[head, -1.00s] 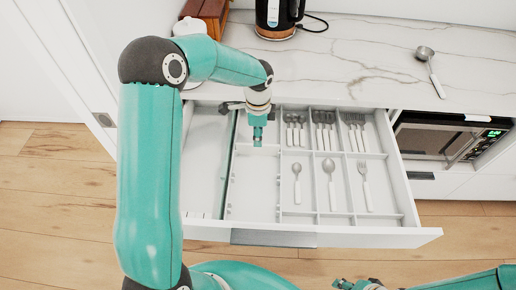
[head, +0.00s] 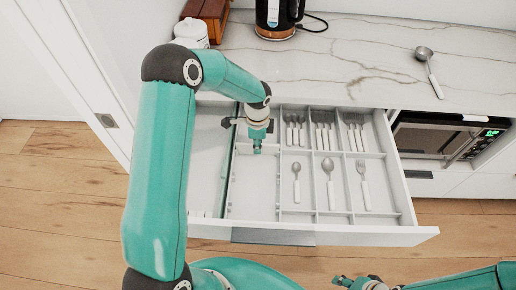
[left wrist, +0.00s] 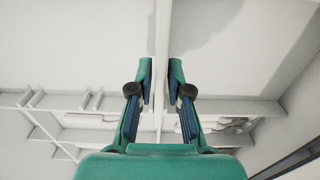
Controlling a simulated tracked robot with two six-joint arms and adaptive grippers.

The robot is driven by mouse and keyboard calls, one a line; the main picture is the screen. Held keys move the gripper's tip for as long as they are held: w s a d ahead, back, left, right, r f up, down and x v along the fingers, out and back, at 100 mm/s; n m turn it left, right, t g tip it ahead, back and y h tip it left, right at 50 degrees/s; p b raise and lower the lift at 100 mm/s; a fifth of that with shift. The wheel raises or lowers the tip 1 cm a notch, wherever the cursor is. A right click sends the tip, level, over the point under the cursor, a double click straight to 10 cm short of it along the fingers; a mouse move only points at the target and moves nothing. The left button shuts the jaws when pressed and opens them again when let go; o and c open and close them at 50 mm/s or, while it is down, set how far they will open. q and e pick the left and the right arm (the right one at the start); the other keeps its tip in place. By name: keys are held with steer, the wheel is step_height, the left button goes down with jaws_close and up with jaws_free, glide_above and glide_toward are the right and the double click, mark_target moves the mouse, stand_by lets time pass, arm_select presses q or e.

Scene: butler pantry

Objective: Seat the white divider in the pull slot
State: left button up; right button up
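The white divider (head: 243,150) is a thin panel crossing the wide left-middle compartment of the open drawer (head: 400,236). In the left wrist view it is a pale strip (left wrist: 163,30) running between the fingers. My left gripper (head: 257,151) points down into that compartment.
Forks and spoons (head: 328,170) lie in the right compartments. A long, narrow compartment (head: 208,160) on the left is empty. The marble counter (head: 350,60) overhangs the drawer's back, with a kettle (head: 277,15), white jar (head: 190,32) and scoop (head: 424,54). A microwave (head: 440,138) stands right.

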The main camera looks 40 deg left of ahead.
arm_select(q)
jaws_close()
